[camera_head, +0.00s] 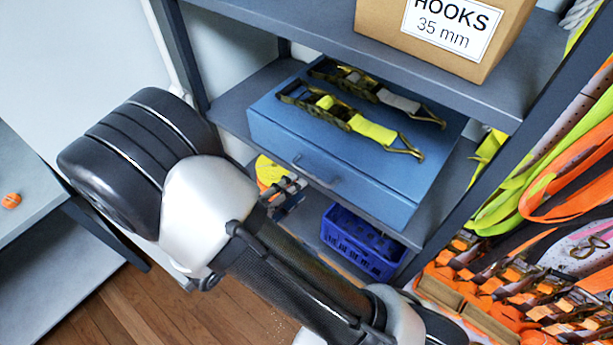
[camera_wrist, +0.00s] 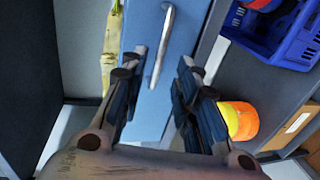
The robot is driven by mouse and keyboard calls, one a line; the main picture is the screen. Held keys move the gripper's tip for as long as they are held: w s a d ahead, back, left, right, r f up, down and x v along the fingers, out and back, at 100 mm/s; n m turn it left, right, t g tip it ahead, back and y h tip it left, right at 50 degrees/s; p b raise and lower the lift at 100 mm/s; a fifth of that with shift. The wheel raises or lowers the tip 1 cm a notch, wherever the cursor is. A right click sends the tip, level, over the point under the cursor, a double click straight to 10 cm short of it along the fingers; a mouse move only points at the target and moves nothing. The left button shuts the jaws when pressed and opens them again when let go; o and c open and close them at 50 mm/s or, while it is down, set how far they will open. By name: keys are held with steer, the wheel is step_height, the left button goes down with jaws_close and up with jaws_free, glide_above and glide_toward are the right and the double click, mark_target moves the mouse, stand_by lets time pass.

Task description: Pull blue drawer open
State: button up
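The blue drawer (camera_head: 375,193) is the front of a blue box on the middle shelf, and it looks shut. A grey bar handle (camera_head: 318,171) sits on its front. In the wrist view the drawer front (camera_wrist: 192,20) fills the upper middle, with the handle (camera_wrist: 164,45) running up and down the picture. My gripper (camera_head: 290,190) is just in front of and below the handle, partly hidden by my arm. In the wrist view my gripper (camera_wrist: 157,82) is open, its fingers on either side of the handle's lower end. I cannot tell whether they touch it.
Two ratchet straps, one yellow (camera_head: 370,130) and one grey (camera_head: 400,101), lie on the blue box. A HOOKS carton (camera_head: 385,22) stands on the shelf above. A dark blue crate (camera_head: 360,242) is below. Orange straps (camera_head: 560,200) hang at the right.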

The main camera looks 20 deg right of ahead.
steer(key=x, duration=0.6)
steer(key=shift+d, duration=0.15)
jaws_close()
stand_by(0.6)
